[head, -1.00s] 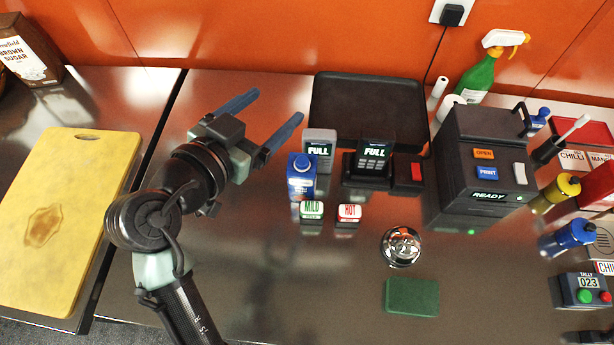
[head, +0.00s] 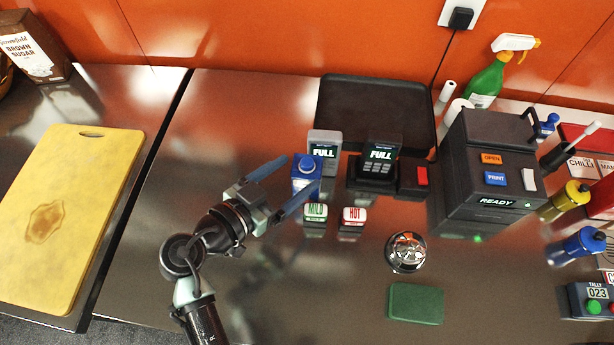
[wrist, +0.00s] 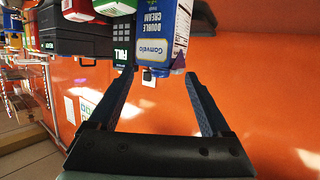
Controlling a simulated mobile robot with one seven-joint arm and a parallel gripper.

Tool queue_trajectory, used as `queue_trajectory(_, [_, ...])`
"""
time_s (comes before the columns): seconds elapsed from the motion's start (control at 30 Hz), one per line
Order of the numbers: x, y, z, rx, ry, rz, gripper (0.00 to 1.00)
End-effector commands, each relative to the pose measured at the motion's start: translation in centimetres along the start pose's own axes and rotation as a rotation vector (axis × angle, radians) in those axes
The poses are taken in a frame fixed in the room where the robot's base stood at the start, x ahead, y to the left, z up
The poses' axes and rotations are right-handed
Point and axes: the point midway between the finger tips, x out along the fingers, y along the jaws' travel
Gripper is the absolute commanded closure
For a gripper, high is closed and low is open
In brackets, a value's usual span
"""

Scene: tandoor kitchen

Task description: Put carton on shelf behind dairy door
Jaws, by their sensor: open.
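The carton (head: 304,180) is small and blue with a blue cap, standing upright on the dark counter in front of a display reading FULL. In the wrist view the carton (wrist: 160,28) shows the words "Double Cream" and lies ahead of the fingertips, roughly between them. My gripper (head: 296,186) is open, its two blue fingers pointing at the carton, one at each side in the head view. It also shows open and empty in the wrist view (wrist: 162,75). I cannot tell whether a finger touches the carton. No dairy door or shelf is recognisable.
Small MILD (head: 315,213) and HOT (head: 353,216) blocks stand close right of the carton. A keypad terminal (head: 378,165), black printer (head: 490,165), bell (head: 405,252) and green pad (head: 415,304) are further right.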

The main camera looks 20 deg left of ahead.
Motion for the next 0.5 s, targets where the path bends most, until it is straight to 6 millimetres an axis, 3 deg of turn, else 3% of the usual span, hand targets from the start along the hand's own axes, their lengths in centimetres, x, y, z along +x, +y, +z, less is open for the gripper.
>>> queue_trajectory(0.23, [3.6,0.0,-0.7,-0.001,0.000,0.003,0.18])
queue_trajectory(0.5, [4.4,0.0,-0.5,0.001,0.000,0.000,0.18])
